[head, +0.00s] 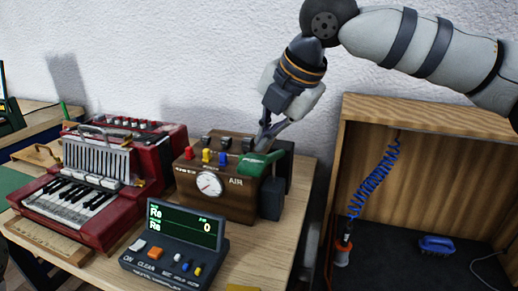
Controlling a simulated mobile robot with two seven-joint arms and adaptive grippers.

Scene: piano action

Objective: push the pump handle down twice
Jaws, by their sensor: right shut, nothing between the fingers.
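The brown air pump box (213,192) stands on the wooden table, with a round gauge (209,184) and the word AIR on its front. A green handle (254,165) sticks out at its upper right, above a dark grey block (271,198). My right gripper (263,141) is shut and empty, pointing down just above the handle. I cannot tell whether its tips touch the handle. My left gripper is not in view.
A red accordion (70,205) stands left of the pump. A dark tuner (174,248) with a green screen sits in front. At the right is an open wooden cabinet (440,120) with a coiled blue hose (374,185) and a blue brush (437,245).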

